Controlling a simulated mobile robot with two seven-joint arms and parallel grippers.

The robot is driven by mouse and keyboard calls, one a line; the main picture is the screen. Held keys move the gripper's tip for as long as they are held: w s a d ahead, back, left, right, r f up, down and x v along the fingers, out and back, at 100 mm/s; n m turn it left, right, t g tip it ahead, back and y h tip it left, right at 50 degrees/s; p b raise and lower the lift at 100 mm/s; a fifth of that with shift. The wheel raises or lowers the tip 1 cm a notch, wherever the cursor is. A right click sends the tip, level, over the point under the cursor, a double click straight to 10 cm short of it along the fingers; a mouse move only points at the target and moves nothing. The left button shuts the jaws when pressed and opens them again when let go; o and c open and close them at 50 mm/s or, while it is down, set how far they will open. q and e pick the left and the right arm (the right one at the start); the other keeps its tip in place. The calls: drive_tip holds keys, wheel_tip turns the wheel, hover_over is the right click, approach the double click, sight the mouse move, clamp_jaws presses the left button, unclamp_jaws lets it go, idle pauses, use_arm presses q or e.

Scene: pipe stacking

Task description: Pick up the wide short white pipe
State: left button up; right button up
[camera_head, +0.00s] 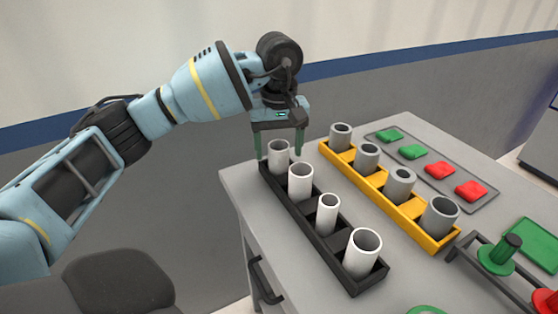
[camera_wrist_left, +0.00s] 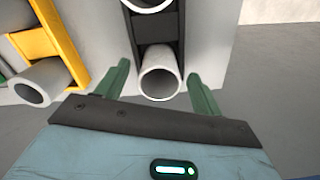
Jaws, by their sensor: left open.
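A black tray (camera_head: 338,243) holds several white pipes in a row, standing upright. At its far end stands a wide white pipe (camera_head: 279,162), which looks short. My left gripper (camera_head: 278,154) is open above the far end, pointing down, with one green finger on each side of this pipe. In the left wrist view the open rim of the pipe (camera_wrist_left: 160,84) shows between the two spread fingers (camera_wrist_left: 158,73), with gaps on both sides. I cannot tell how deep the fingers reach. My right gripper is not in view.
The neighbouring white pipes (camera_head: 300,182) (camera_head: 328,214) (camera_head: 362,254) stand nearer in the tray. A yellow tray (camera_head: 381,207) of grey pipes lies to the right. Beyond it a grey tray (camera_head: 462,177) holds green and red pieces. A dark rack (camera_head: 490,281) stands at the lower right.

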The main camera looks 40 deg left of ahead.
use_arm(q)
drive_tip(key=shift+f, duration=0.4)
drive_tip(key=c, duration=1.1)
drive_tip(key=shift+o, duration=0.2)
drive_tip(key=shift+r, duration=0.1)
drive_tip(key=shift+r, duration=1.55)
drive_tip(key=shift+s+r, duration=0.2)
drive_tip(key=shift+r, duration=0.05)
drive_tip(key=s+d, duration=0.1)
drive_tip(key=s, duration=0.6)
drive_tip(key=s+d+r, duration=0.1)
drive_tip(key=s+d, duration=0.1)
drive_tip(key=s, duration=0.6)
drive_tip(key=shift+d+r+p, duration=0.2)
drive_tip(key=shift+d+p, duration=0.05)
drive_tip(key=shift+p, duration=0.1)
